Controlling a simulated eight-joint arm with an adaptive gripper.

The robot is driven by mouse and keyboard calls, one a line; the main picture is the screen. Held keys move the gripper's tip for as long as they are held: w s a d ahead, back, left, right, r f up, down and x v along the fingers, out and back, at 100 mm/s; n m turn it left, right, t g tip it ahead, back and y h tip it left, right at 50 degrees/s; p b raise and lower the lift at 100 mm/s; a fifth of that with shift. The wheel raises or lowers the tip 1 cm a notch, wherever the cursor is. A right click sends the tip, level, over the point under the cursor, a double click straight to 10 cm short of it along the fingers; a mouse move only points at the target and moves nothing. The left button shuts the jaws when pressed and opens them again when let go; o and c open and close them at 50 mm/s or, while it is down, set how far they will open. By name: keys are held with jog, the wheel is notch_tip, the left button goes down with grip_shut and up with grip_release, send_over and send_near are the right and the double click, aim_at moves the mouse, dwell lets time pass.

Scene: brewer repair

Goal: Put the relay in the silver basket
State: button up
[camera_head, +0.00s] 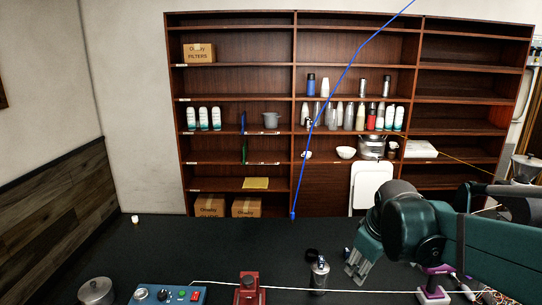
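My gripper (357,271) hangs over the right half of the dark table, fingers pointing down and left. Whether its fingers are apart or hold anything is unclear from here. I cannot make out a relay for certain; a small dark blue piece (347,252) lies close beside the gripper, partly hidden. I cannot tell which thing is the silver basket.
A blue control box (165,295) with knobs and a red device (249,291) stand at the front edge. A white cable runs across the front. A purple-and-white stand (435,284) is below my arm.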

jog(key=s+a+f+m+t+b, duration=0.1)
jog(key=s+a+f+m+b, duration=0.1)
jog(key=s, duration=0.6)
jog(key=s+a+f+m+t+b, duration=0.1)
jog(key=s+a+f+m+b, duration=0.1)
jog(key=s, duration=0.7)
jog(key=shift+f+m+t+b, duration=0.45)
jog(key=shift+f+m, duration=0.8)
jog(key=shift+m, duration=0.25)
